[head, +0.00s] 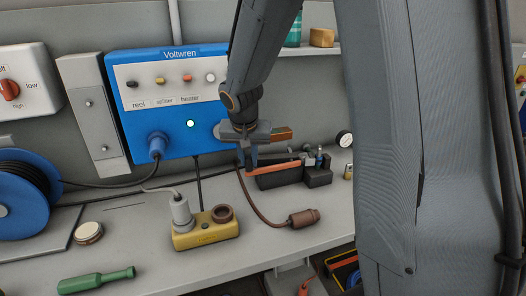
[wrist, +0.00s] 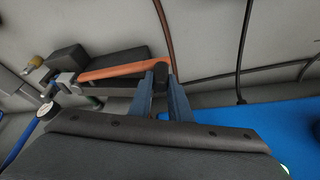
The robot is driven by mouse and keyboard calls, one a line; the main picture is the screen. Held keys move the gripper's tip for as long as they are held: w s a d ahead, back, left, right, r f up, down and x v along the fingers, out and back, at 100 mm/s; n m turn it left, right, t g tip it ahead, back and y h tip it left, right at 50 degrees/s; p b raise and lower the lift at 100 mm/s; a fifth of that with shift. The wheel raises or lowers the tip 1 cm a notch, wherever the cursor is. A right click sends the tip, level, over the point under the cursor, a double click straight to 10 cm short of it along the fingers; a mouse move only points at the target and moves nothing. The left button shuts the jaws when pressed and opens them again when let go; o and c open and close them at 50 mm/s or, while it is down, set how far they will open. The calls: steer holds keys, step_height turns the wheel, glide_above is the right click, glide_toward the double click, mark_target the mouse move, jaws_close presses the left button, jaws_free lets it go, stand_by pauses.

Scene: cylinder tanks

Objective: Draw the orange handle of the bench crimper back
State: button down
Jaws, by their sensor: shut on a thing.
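The bench crimper (head: 318,177) is a dark block on the grey bench, below and right of the blue panel. Its orange handle (head: 280,167) runs left from the block, low and nearly level. In the wrist view the orange handle (wrist: 115,69) runs from the block at left to between my fingers. My gripper (head: 247,165) points down over the handle's left end. In the wrist view my gripper (wrist: 162,82) is shut on that end, with a dark piece between the two blue-grey fingers. The fingers partly hide the handle's end.
A yellow socket block (head: 208,230) with a grey plug stands in front. A brown cable ends in a brown connector (head: 303,218) on the bench. The blue Voltwren panel (head: 165,150) stands close behind my gripper.

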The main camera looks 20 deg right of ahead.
steer(key=shift+s+f, duration=0.1)
steer(key=shift+s, duration=0.1)
steer(key=c, duration=1.6)
jaws_free()
steer(key=shift+s, duration=0.1)
steer(key=shift+c, duration=0.2)
steer(key=shift+r, duration=0.55)
steer(key=b+v, duration=0.1)
steer(key=v, duration=0.6)
steer(key=s+f+n+g, duration=0.1)
steer(key=s+f, duration=0.3)
steer(key=s, duration=0.2)
steer(key=s+f+n+g+y, duration=0.1)
steer(key=s+f+n, duration=0.1)
steer(key=s+f, duration=0.2)
steer(key=s+a+f+n+g+y, duration=0.1)
steer(key=s+f, duration=0.3)
steer(key=s, duration=0.5)
steer(key=shift+s+f+n, duration=0.1)
steer(key=shift+f+n, duration=0.1)
steer(key=shift+n, duration=0.3)
